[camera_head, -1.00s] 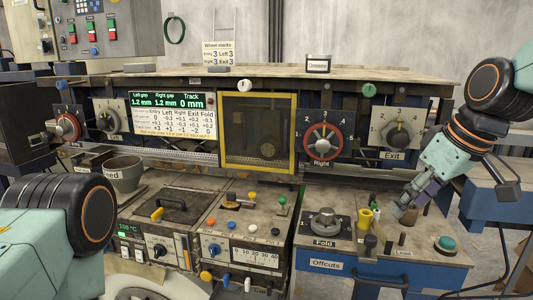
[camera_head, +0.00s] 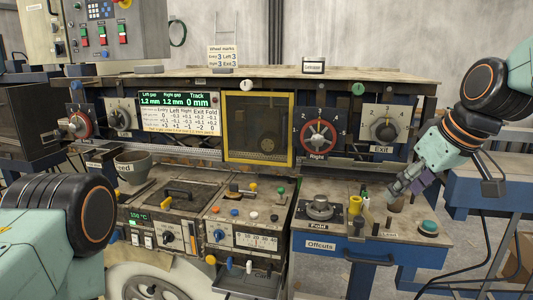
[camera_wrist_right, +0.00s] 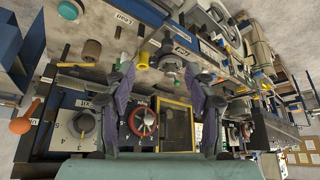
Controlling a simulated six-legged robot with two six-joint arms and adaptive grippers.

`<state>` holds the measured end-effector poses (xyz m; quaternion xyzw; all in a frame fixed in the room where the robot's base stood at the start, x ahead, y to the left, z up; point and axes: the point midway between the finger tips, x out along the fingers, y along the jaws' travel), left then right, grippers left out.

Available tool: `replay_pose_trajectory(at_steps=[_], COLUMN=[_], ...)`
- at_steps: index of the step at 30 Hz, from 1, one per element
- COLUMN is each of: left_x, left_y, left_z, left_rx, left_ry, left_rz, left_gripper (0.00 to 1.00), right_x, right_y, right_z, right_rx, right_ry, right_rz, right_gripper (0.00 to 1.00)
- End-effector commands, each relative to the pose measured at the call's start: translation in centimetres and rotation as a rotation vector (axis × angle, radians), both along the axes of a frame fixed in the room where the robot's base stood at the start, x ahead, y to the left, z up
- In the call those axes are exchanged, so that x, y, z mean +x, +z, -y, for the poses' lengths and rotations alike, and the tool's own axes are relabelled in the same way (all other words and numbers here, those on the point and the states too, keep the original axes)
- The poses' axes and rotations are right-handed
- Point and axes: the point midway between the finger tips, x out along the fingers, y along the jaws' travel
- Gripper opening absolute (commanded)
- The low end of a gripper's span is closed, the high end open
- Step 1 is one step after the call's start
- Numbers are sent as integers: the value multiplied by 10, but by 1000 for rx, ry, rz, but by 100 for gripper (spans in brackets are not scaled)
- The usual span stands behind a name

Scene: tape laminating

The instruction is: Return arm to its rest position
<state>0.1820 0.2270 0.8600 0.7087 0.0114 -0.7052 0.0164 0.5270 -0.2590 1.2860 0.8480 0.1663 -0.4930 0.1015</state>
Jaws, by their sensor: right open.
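My right gripper (camera_head: 405,188) is at the right of the machine, above the worktop with the Fold knob (camera_head: 320,208). In the right wrist view its two fingers (camera_wrist_right: 166,95) are spread wide with nothing between them. The Exit dial (camera_head: 385,130) is above and behind it, apart from the fingers. The red Right wheel (camera_head: 319,139) is to its left and also shows between the fingers in the right wrist view (camera_wrist_right: 142,122). My left arm shows at the lower left, but its gripper is outside the view.
A yellow cup-like part (camera_head: 355,205) and a teal button (camera_head: 429,227) stand on the worktop near the right gripper. The Offcuts drawer (camera_head: 330,246) is below. A grey pot (camera_head: 133,168) stands at left. A yellow-framed window (camera_head: 258,128) is central.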

Motion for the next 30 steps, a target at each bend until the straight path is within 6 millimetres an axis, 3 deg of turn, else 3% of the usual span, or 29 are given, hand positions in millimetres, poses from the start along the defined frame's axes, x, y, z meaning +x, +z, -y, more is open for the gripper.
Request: replay_pose_trajectory(at_steps=[8, 11, 14, 20, 26, 30], left_x=[0, 0, 0, 0, 0, 0], left_y=[0, -5, -15, -43, -70, -88], left_z=[0, 0, 0, 0, 0, 0], left_rx=[0, 0, 0, 0, 0, 0], left_ry=[0, 0, 0, 0, 0, 0], left_rz=[0, 0, 0, -1, -1, 0], left_gripper=[40, 40, 40, 40, 40, 40], right_x=[21, 27, 29, 10, -34, -76], right_y=[0, -16, -55, -173, -284, -356], right_z=[-1, -3, -6, -13, -19, -22], right_rx=[50, 70, 92, 119, 113, 96], right_ry=[-119, -171, -234, -349, -421, -451], right_rz=[132, 174, 198, 181, 112, 42], right_gripper=[55, 55, 55, 55, 55, 55])
